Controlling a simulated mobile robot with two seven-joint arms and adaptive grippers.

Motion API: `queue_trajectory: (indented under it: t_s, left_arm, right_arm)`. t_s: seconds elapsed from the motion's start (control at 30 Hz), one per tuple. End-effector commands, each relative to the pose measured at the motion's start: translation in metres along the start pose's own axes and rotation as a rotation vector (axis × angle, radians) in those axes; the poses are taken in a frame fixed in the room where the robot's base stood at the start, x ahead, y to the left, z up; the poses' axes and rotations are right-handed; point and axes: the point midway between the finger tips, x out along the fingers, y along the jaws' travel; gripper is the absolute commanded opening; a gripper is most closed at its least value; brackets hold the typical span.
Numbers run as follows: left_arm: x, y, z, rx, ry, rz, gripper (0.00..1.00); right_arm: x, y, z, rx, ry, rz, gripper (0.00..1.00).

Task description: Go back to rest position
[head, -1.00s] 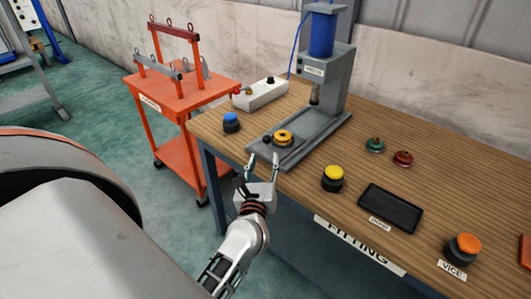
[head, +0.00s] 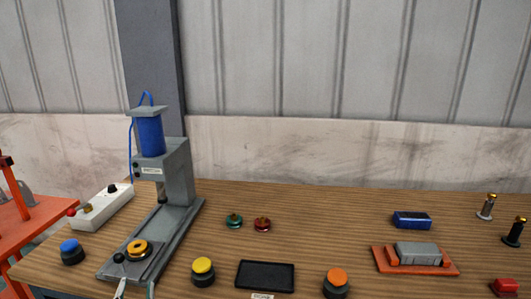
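Only the fingertips of my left gripper (head: 136,287) show, at the bottom edge of the head view. They are apart with nothing visible between them, just in front of the grey press base. An orange-yellow ring part (head: 139,249) sits on the plate of the grey press (head: 178,170), beyond the fingertips. The rest of my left arm is below the picture. My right gripper is not in view.
The wooden table (head: 330,225) bears a blue button (head: 72,252), a yellow button (head: 203,271), an orange button (head: 336,282), a black tray (head: 265,276), green and red round parts (head: 262,224), and an orange vice (head: 450,268). An orange cart (head: 20,228) stands left.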

Motion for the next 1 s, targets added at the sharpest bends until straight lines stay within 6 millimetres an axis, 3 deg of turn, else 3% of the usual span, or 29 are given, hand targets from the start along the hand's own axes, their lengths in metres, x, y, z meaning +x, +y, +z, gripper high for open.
queue_trajectory:
  t_s: [0.13, 0.23, 0.4, 0.5, 0.7, 1.0]
  left_arm:
    - [-0.037, -0.057, 0.001, 0.652, -0.157, -0.176, 0.38]
    - [-0.069, -0.098, -0.011, 1.087, -0.29, -0.29, 0.38]
    - [-0.136, -0.155, -0.062, 1.795, -0.57, -0.475, 0.38]
    - [-0.172, -0.171, -0.097, 2.142, -0.747, -0.557, 0.38]
    - [-0.216, -0.177, -0.145, 2.559, -1.008, -0.645, 0.38]
    - [-0.224, -0.176, -0.155, 2.646, -1.067, -0.659, 0.38]
  right_arm:
    - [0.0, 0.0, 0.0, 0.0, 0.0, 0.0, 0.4]
    - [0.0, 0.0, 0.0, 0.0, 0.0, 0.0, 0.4]
    - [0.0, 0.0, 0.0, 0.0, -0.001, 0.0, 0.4]
    - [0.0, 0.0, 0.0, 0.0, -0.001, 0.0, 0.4]
    - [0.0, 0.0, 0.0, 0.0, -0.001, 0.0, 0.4]
    - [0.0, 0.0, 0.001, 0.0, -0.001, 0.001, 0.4]
